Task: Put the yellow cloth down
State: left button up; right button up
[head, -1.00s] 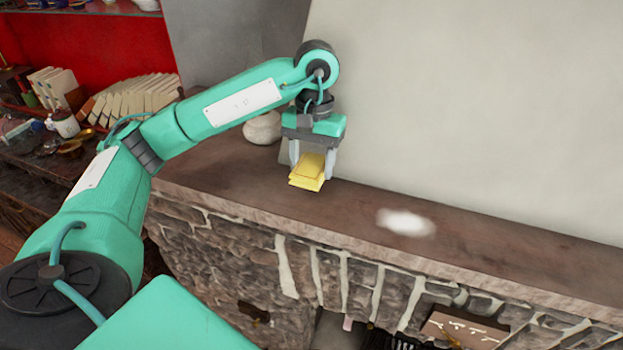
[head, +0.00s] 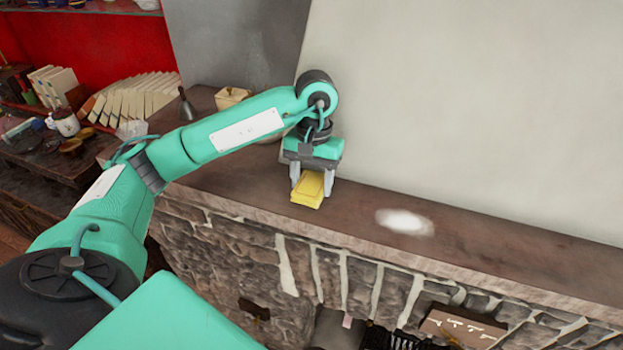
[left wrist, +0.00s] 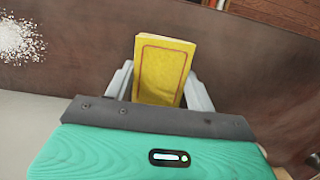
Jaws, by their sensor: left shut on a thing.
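The yellow cloth (head: 308,190) is a folded block with a thin red border line, which shows in the left wrist view (left wrist: 163,70). My left gripper (head: 311,183) is shut on it, with one pale finger on each side; both fingers also show in the left wrist view (left wrist: 160,85). The cloth is low over the brown mantel top (head: 480,245), near its front edge. I cannot tell whether its underside touches the surface. My right gripper is not in view.
A white powdery patch (head: 404,221) lies on the mantel, right of the cloth. A small beige box (head: 232,97) and a dark bell-shaped thing (head: 186,104) stand behind my left arm. A pale wall rises behind. The mantel's right part is clear.

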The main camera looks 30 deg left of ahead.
pick_arm(q)
jog(key=shift+f, duration=0.2)
jog(key=o, duration=1)
jog(key=shift+o, duration=0.2)
jog(key=shift+r, duration=0.15)
